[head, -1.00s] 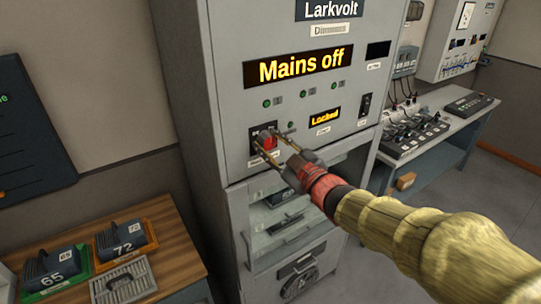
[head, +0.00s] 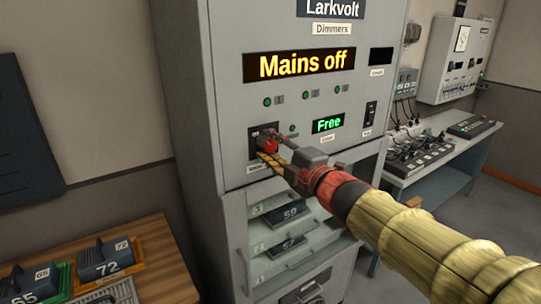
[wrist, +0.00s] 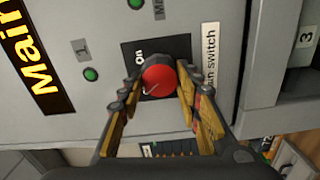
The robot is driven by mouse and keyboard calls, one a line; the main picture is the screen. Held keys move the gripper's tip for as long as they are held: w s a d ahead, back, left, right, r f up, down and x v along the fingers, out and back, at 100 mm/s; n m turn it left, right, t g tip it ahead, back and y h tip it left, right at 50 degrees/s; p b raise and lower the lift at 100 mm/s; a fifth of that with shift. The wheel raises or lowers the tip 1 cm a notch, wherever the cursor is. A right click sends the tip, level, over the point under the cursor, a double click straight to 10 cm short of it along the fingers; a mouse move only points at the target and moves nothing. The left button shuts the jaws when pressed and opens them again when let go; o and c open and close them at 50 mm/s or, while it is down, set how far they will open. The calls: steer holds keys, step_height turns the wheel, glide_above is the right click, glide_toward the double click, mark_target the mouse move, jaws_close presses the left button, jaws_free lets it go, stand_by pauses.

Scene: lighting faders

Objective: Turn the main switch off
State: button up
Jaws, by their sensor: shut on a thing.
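The main switch is a red round knob (head: 269,146) on a dark square plate on the grey dimmer cabinet's front. In the wrist view the red knob (wrist: 160,76) sits between my two fingers, near the word "On" and a "main switch" label. My gripper (wrist: 157,92) is shut on the knob, one finger on each side. In the head view my gripper (head: 274,151) reaches the knob from the lower right and partly hides it. The large display (head: 299,62) reads "Mains off". The small display (head: 328,123) reads "Free" in green.
A wooden table (head: 155,245) with numbered modules stands at left. A desk with a fader console (head: 412,143) stands at right.

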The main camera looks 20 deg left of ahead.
steer(key=shift+f+n+b, duration=0.1)
steer(key=shift+n+b, duration=0.35)
steer(key=shift+n, duration=0.25)
steer(key=o, duration=1.2)
steer(key=shift+c, duration=0.2)
steer(key=v, duration=1.2)
